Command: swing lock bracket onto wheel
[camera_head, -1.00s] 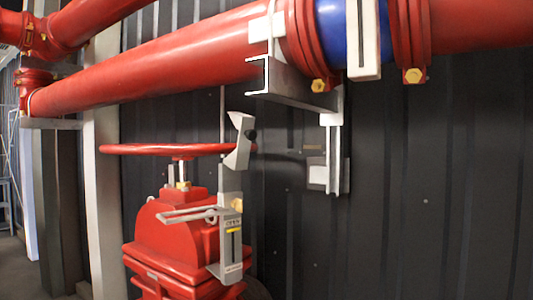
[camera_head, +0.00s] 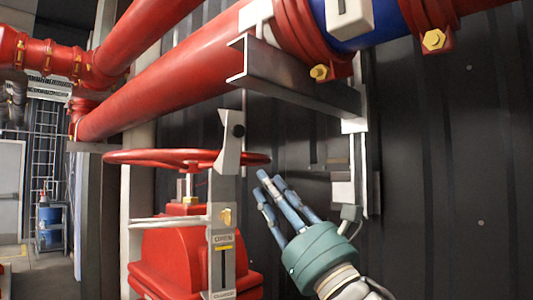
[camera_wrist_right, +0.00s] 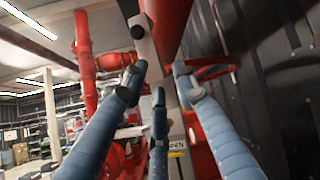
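The red wheel (camera_head: 165,157) lies flat on top of the red valve body (camera_head: 185,255). The grey lock bracket (camera_head: 228,150) stands upright at the wheel's right side, above a grey plate with a yellow label (camera_head: 222,260). Whether the bracket touches the rim I cannot tell. My right gripper (camera_head: 268,185) is right of the bracket, its blue fingers spread and empty, pointing up and left. In the right wrist view the bracket (camera_wrist_right: 145,40) shows beyond the open fingers (camera_wrist_right: 160,75), and part of the wheel (camera_wrist_right: 212,72) is at the right. My left gripper is out of view.
A red pipe (camera_head: 190,80) with a blue section (camera_head: 345,38) runs above, held by a grey steel support (camera_head: 300,82). A dark corrugated wall (camera_head: 440,190) stands close behind. Open floor (camera_head: 50,265) shows at the far left.

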